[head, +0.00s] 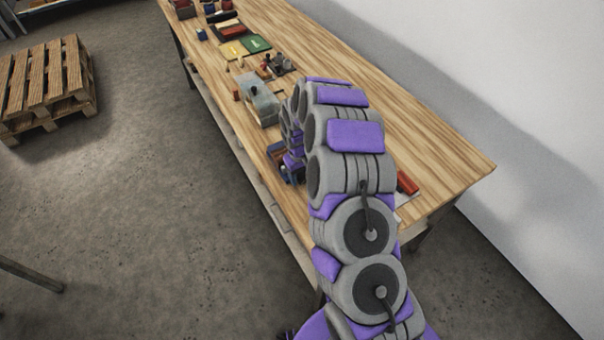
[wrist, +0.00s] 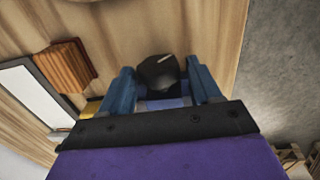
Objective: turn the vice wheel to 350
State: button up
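A dark, rounded wheel (wrist: 157,70) with a short white mark on its face shows in the wrist view, over the wooden bench; I take it for the vice wheel. My gripper (wrist: 162,78) has one blue finger on each side of it. The fingers are spread, with a narrow gap seeming to show beside the wheel; contact is not clear. The body under the wheel is mostly hidden by my gripper. In the head view my arm covers the wheel; a blue and brown piece (head: 278,151) shows at the bench's front edge beside my gripper.
The long wooden bench (head: 440,150) runs along a white wall. A red piece (head: 407,183) lies right of my arm. A pallet (head: 45,85) is on the floor left.

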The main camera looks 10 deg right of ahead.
jog(key=c, duration=0.8)
jog(key=shift+y, duration=0.4)
jog(key=shift+w+d+g+y, duration=0.2)
jog(key=shift+g+y, duration=0.1)
jog(key=shift+y, duration=0.3)
jog(key=y+b, duration=0.1)
jog(key=b, duration=0.1)
jog(key=y+b, duration=0.2)
jog(key=shift+d+f+g, duration=0.35)
jog(key=shift+f+g, duration=0.05)
jog(key=y+b, duration=0.1)
jog(key=g+y+b, duration=0.1)
jog(key=b, duration=0.1)
jog(key=shift+d+y+b, duration=0.2)
jog(key=shift+y+b, duration=0.7)
jog(key=shift+y, duration=0.1)
jog(key=shift+r+g, duration=0.1)
jog(key=shift+g, duration=0.2)
